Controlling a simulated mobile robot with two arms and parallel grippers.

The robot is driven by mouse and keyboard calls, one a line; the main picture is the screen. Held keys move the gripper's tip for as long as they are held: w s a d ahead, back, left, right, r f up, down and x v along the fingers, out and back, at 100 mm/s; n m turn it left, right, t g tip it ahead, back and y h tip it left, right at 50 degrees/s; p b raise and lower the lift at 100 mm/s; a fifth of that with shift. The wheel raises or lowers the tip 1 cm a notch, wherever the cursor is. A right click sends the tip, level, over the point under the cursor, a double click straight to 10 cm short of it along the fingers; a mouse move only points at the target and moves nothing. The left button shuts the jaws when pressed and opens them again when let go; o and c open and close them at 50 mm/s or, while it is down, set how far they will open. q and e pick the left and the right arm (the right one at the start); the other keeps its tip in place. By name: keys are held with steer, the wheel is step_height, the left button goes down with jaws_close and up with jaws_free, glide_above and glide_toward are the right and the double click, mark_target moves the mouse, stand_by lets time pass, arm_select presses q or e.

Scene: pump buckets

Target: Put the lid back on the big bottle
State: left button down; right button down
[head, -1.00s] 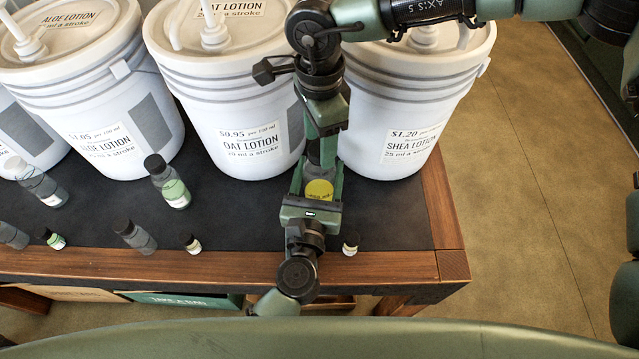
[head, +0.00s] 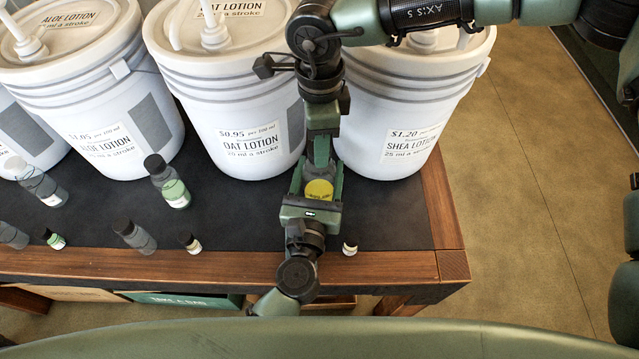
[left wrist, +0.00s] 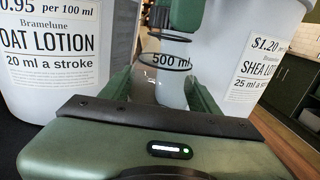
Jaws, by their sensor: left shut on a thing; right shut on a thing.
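The big bottle (head: 319,190) is clear, with a yellow label in the head view. It also shows in the left wrist view (left wrist: 171,82) with a "500 ml" band. My left gripper (head: 317,170) is shut on the bottle from the front, one finger on each side. My right gripper (head: 322,132) comes down from above, right over the bottle's top, and is shut on the lid. The lid is mostly hidden by the right gripper. In the left wrist view a dark ring (left wrist: 176,38) shows at the bottle's top below the green finger. Whether the lid touches the neck is unclear.
Big white pump buckets of aloe (head: 105,125), oat (head: 235,125) and shea lotion (head: 400,110) stand close behind. The wooden table edge (head: 400,263) is in front.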

steer(key=shift+w, duration=0.1)
steer(key=c, duration=0.9)
jaws_free()
steer(key=shift+r, duration=0.15)
steer(key=shift+r, duration=2.15)
steer(key=shift+c, duration=0.3)
steer(key=n, duration=0.1)
steer(key=r+n, duration=0.1)
steer(key=n, duration=0.2)
steer(key=shift+s+a+r, duration=0.1)
steer(key=shift+s+r, duration=0.25)
steer(key=shift+w+r+n, duration=0.15)
steer(key=shift+r+n, duration=0.3)
steer(key=shift+n, duration=0.45)
steer(key=shift+w+r+n, duration=0.1)
steer(key=shift+r+n, duration=0.35)
steer(key=shift+n, duration=0.45)
